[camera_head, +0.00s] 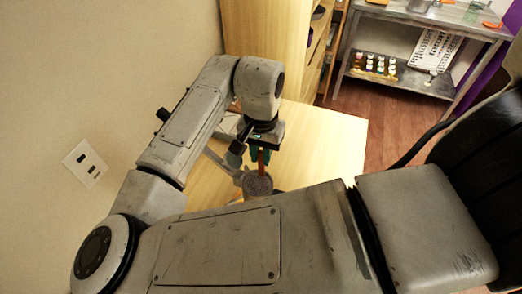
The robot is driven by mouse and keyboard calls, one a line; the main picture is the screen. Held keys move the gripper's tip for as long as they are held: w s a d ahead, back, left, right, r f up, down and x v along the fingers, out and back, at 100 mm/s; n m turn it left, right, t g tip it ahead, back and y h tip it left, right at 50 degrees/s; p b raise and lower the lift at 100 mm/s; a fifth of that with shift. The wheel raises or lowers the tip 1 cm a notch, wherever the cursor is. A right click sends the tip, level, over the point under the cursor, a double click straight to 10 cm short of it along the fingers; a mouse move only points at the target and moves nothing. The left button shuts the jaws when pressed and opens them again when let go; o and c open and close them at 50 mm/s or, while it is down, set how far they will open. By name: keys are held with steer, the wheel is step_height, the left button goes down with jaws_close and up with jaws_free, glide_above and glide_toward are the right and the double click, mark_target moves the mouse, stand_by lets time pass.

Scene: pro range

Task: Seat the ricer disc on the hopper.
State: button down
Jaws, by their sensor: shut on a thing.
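My gripper (260,156) hangs over the table with its dark green fingers pointing down. It is shut on a narrow orange-brown piece (262,166), which stands roughly upright between the fingers. Directly below is a round grey top with a textured face (258,185). The orange-brown piece reaches down to its far edge in this view; I cannot tell if they touch. I cannot tell the ricer disc from the hopper here. The lower part of the round grey thing is hidden behind my own body.
The pale wooden table (325,150) is clear to the right of the gripper. A wooden cabinet (265,35) stands behind it. A metal shelf unit (410,80) with small bottles stands at the back right. A wall with a socket plate (85,163) is at left.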

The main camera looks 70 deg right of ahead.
mark_target(261, 176)
steer(key=shift+f+b, duration=1.3)
steer(key=shift+f, duration=1.1)
steer(key=shift+f, duration=0.25)
steer(key=c, duration=1.3)
jaws_free()
steer(key=shift+r, duration=0.1)
steer(key=shift+r+p, duration=2.15)
steer(key=shift+r, duration=0.3)
steer(key=shift+o, duration=0.4)
